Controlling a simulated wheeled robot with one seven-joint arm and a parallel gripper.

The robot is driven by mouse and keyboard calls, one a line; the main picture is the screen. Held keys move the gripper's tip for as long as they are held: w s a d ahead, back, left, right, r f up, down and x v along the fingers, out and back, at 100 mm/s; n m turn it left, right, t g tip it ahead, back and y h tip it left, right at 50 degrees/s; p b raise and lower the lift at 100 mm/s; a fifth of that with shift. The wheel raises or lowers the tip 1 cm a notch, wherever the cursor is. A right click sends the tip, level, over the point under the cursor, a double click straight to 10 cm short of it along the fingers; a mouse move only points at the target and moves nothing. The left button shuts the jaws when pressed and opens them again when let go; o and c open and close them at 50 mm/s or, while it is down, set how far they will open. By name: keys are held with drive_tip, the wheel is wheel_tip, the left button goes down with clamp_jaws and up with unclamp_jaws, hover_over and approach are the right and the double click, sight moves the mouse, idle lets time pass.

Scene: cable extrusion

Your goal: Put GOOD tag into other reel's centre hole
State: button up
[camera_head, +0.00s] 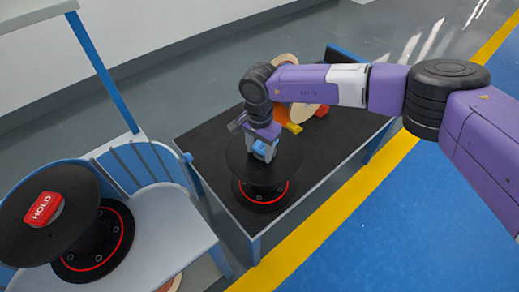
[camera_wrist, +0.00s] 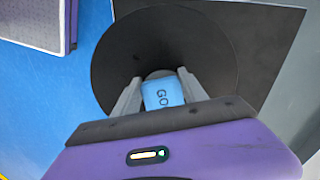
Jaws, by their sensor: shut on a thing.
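My gripper (camera_head: 262,152) is shut on the light-blue GOOD tag (camera_head: 259,147), low over the top disc of a black reel (camera_head: 240,160) on the dark table. In the wrist view the tag (camera_wrist: 163,93), with "GO" readable, sits between the two fingers (camera_wrist: 157,97). The reel's disc (camera_wrist: 115,60) spreads behind it, and a small grey patch shows at its middle just past the tag. The tag and fingers hide most of the centre hole, so I cannot tell whether the tag is in it. A second black reel (camera_head: 85,205) at left carries a red HOLD tag (camera_head: 44,209).
The dark-topped table (camera_head: 205,140) has bare room around the reel. Tan reels (camera_head: 305,110) and yellow and red pieces (camera_head: 290,127) lie behind my arm. Blue floor is open at right.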

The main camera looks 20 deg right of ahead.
sight(259, 150)
drive_tip(key=shift+a, duration=0.15)
drive_tip(key=shift+s+f+b, duration=0.15)
drive_tip(key=shift+f+b, duration=0.3)
drive_tip(key=shift+f, duration=0.25)
idle(0.6)
drive_tip(key=shift+s+f, duration=0.1)
drive_tip(key=shift+f, duration=0.15)
drive_tip(key=o, duration=1.2)
drive_tip(key=shift+r, duration=0.1)
drive_tip(key=shift+r+p, duration=0.9)
drive_tip(key=shift+r, duration=0.25)
drive_tip(key=shift+r+p, duration=3)
drive_tip(key=shift+r, duration=1.5)
